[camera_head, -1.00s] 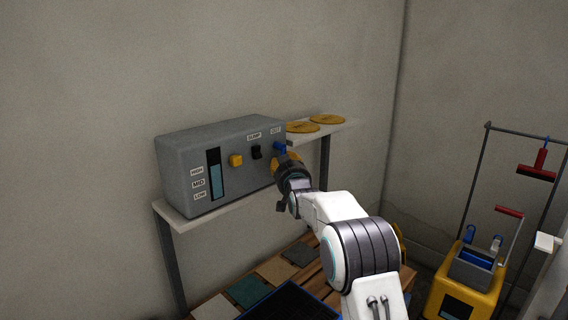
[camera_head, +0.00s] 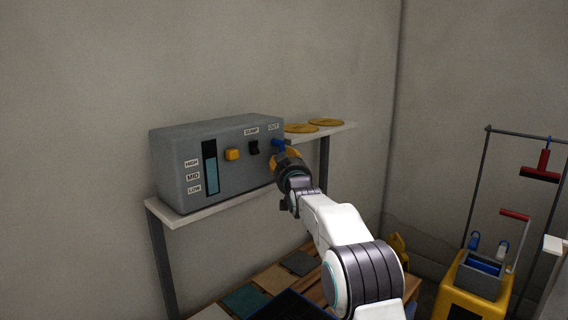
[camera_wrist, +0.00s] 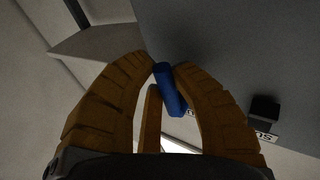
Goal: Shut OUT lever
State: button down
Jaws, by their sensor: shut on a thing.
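The blue OUT lever (camera_head: 278,144) is on the right end of the grey control box's front (camera_head: 230,185), under the OUT label (camera_head: 273,127). My gripper (camera_head: 285,155) is at the lever, in front of the box. In the wrist view the blue lever (camera_wrist: 170,90) lies between the tips of my brown fingers (camera_wrist: 166,72), which are closed on it. The fingers partly hide the lever's base. The black SUMP lever (camera_head: 254,148) is to its left and also shows in the wrist view (camera_wrist: 263,108).
The box stands on a white shelf (camera_head: 170,215) with yellow discs (camera_head: 326,122) behind. A yellow mop bucket (camera_head: 470,290) stands at right.

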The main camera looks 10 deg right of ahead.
jog(key=c, duration=1.3)
grip_release()
jog(key=shift+a, duration=0.15)
jog(key=shift+s, duration=0.1)
jog(key=s+f, duration=0.1)
jog(key=s, duration=1)
jog(key=shift+s, duration=0.35)
